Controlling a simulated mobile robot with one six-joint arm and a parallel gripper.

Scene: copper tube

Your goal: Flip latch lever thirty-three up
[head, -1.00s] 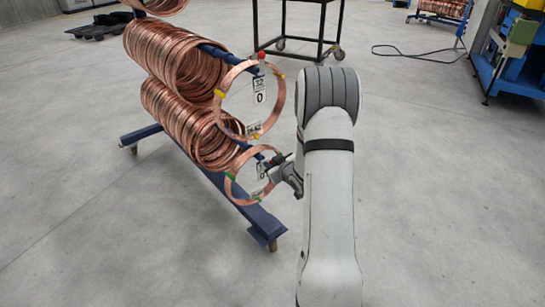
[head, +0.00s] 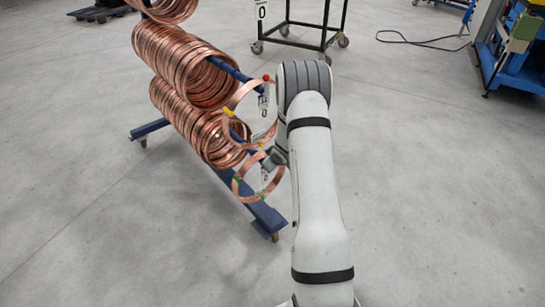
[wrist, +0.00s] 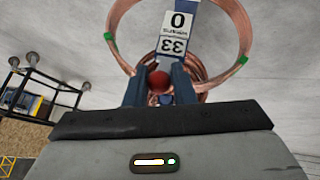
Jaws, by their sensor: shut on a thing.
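In the wrist view, my gripper (wrist: 160,88) is shut on the red ball knob (wrist: 158,82) of the latch lever, a finger on either side of it. A white label (wrist: 178,35) reading 33 and 0, upside down in this view, is just beyond the knob. A copper ring with green tape (wrist: 237,40) surrounds this end of the peg. In the head view, my gripper (head: 270,158) is at the top right of the lowest copper ring (head: 239,180). My arm and the gripper hide the knob there.
The blue rack (head: 262,215) carries several copper coils (head: 177,62). Another lever with a red knob (head: 267,78) stands above, close to my arm. A black-framed cart (head: 322,30) and blue machine (head: 515,60) stand behind.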

